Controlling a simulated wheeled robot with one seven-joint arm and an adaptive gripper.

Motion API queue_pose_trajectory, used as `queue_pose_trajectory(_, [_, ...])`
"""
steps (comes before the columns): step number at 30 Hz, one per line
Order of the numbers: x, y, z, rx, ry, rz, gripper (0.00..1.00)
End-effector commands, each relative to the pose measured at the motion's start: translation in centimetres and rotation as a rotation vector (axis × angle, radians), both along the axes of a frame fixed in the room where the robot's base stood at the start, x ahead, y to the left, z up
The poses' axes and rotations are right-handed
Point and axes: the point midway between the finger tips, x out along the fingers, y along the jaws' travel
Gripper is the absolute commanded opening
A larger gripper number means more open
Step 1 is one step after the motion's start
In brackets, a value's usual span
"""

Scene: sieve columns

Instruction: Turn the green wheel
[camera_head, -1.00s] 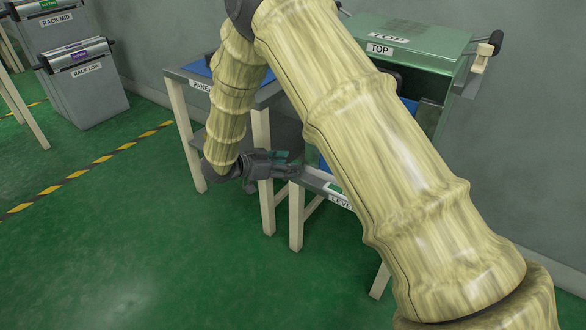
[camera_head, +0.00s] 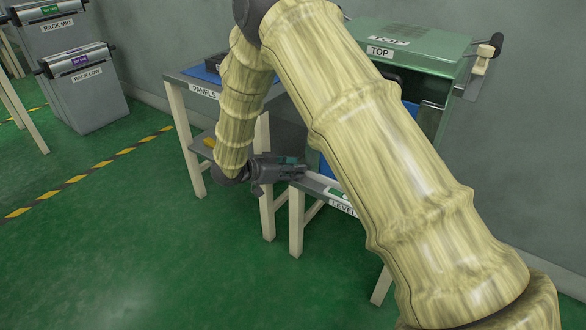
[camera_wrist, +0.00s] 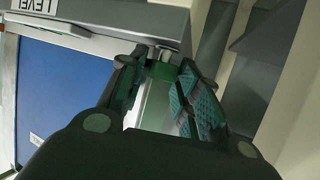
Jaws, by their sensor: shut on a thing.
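The green wheel (camera_wrist: 161,71) shows only as a small green piece at the front edge of the bench labelled LEVEL, in the wrist view. My gripper (camera_wrist: 162,68) has its two fingertips on either side of this piece and is shut on it. The fingers hide most of its shape. In the head view, my gripper (camera_head: 302,173) reaches the left end of the LEVEL bench edge (camera_head: 318,185). The wheel cannot be made out there.
The PANELS table (camera_head: 203,91) stands just behind and left of my gripper. A green machine labelled TOP (camera_head: 415,45), with a side crank (camera_head: 485,55), stands behind my arm. Grey racks (camera_head: 88,95) are at the far left. The green floor in front is clear.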

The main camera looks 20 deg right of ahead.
Motion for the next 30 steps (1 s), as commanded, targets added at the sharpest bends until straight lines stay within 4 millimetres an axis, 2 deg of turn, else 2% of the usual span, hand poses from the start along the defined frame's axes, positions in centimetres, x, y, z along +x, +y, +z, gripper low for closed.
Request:
queue_pose_trajectory(11, [0.12,-0.02,0.34,0.002,0.001,-0.085,0.09])
queue_pose_trajectory(30, [0.60,0.02,0.10,0.002,0.001,-0.425,0.09])
